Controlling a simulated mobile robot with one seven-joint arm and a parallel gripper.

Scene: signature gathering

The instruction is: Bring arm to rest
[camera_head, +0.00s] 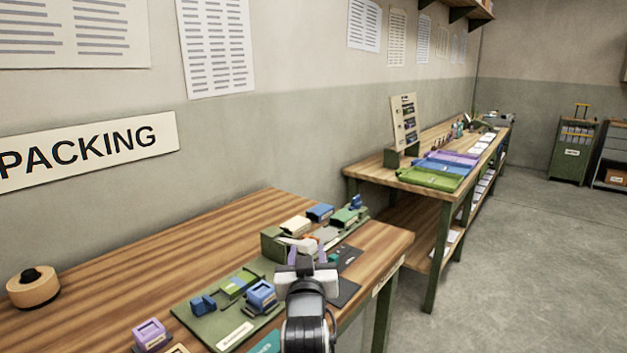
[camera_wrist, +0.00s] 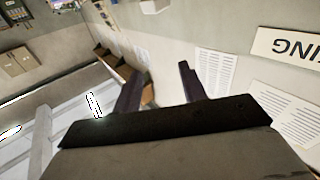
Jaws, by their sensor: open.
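My gripper (camera_head: 306,254) is over the right part of the near wooden table (camera_head: 215,225), at the end of my dark arm. In the wrist view its two dark fingers (camera_wrist: 160,88) stand apart with nothing between them. That view looks tilted toward the wall and ceiling, with the wall sheets and sign showing. Whether the gripper touches anything on the table cannot be told from the head view. Part of the table's right front is hidden behind my arm.
A green board (camera_head: 222,318) with blue and green blocks lies left of my arm. A second table (camera_head: 375,172) stands behind; floor (camera_head: 540,260) is clear at right.

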